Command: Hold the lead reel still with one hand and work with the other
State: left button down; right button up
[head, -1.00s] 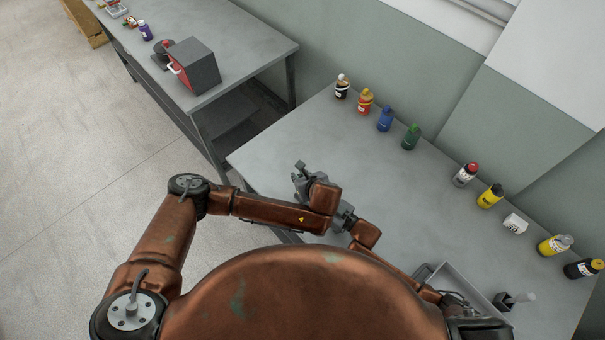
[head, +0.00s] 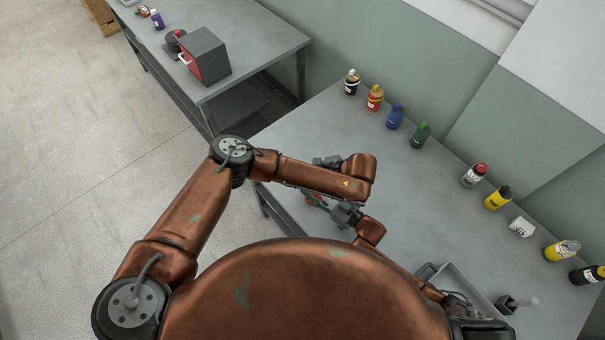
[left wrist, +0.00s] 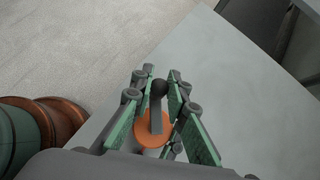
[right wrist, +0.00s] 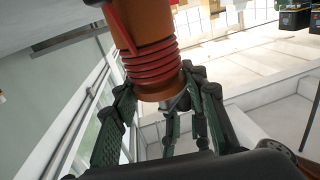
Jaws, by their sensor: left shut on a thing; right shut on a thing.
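The lead reel shows in the right wrist view as an orange-brown drum (right wrist: 152,62) wound with red lead. In the left wrist view it is an orange disc (left wrist: 153,133) with a grey crank (left wrist: 156,112) ending in a dark knob. My right gripper (head: 343,212) is shut at the reel's lower end; the exact contact is hidden.
A grey bench (head: 440,215) lies beneath, with several bottles along its back, such as a green one (head: 421,134). A grey tray (head: 462,285) lies near front right. Another bench (head: 262,65) carries a red-and-grey box (head: 206,56). The bench middle is clear.

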pick_arm(q)
jog(key=shift+s+d+n+g, duration=0.15)
jog(key=shift+s+n+g, duration=0.3)
jog(key=shift+n+g, duration=0.65)
jog(key=shift+s+d+n+g, duration=0.2)
jog(key=shift+s+n+g, duration=0.3)
jog(key=shift+n+g, duration=0.6)
jog(key=shift+s+d+n+g, duration=0.15)
jog(key=shift+s+n+g, duration=0.45)
jog(key=shift+n, duration=0.9)
jog(key=shift+w, duration=0.1)
jog(key=c, duration=1.8)
grip_release()
jog(key=shift+c, duration=0.2)
jog(key=v, duration=1.2)
jog(key=shift+w, duration=0.25)
jog(key=shift+a, duration=0.1)
